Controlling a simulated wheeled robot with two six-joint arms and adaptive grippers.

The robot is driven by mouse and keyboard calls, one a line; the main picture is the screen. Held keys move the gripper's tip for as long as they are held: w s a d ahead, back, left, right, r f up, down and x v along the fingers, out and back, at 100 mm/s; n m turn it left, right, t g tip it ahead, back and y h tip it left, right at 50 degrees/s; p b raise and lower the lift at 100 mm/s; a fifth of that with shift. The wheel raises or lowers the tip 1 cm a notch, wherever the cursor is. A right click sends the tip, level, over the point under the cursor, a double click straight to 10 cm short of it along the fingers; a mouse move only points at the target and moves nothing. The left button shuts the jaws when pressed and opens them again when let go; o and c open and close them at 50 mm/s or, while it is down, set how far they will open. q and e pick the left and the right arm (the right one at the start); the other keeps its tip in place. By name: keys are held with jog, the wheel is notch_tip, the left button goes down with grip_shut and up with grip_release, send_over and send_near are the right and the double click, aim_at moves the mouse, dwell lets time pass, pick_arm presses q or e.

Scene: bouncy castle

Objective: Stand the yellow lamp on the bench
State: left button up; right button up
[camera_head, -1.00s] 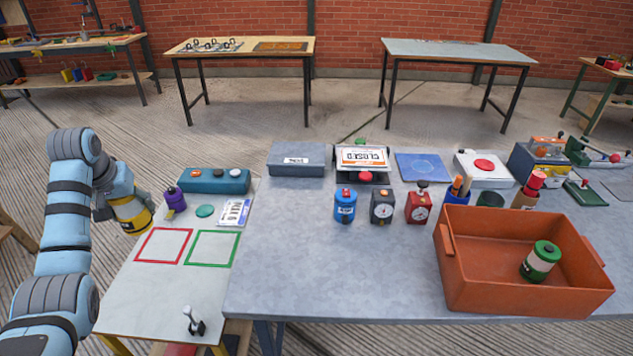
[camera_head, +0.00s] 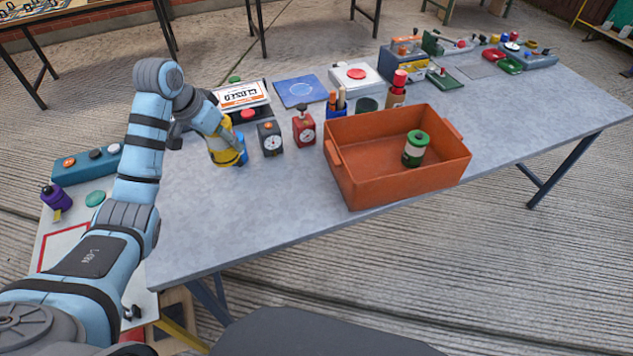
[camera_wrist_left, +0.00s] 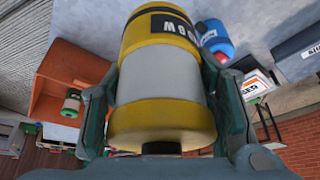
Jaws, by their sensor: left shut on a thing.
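The yellow lamp (camera_head: 226,152), with a pale band and a black label strip, is held in my left gripper (camera_head: 222,140). In the left wrist view the lamp (camera_wrist_left: 162,85) fills the middle, with a finger against each side. In the head view it is over the back left part of the grey bench (camera_head: 255,205). I cannot tell whether its base touches the top. A blue canister stands close behind it, mostly hidden in the head view; it shows in the left wrist view (camera_wrist_left: 215,38). My right gripper is not in view.
A grey dial timer (camera_head: 270,139) and a red one (camera_head: 303,129) stand right of the lamp. An orange crate (camera_head: 350,178) holds a green-topped canister (camera_head: 415,148). The sign stand (camera_head: 243,95) is behind. The bench's front left is clear.

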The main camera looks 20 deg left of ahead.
pick_arm(q)
jog(key=shift+s+d+r+m, duration=0.15)
jog(key=shift+s+d+m, duration=0.25)
jog(key=shift+d, duration=0.05)
jog(key=shift+d+f, duration=0.1)
jog(key=shift+f, duration=0.15)
notch_tip(320, 180, down, 20)
jog(key=b, duration=0.3)
jog(key=shift+w+b, duration=0.1)
jog(key=shift+b, duration=0.2)
jog(key=o, duration=1.5)
jog(key=shift+o, duration=0.2)
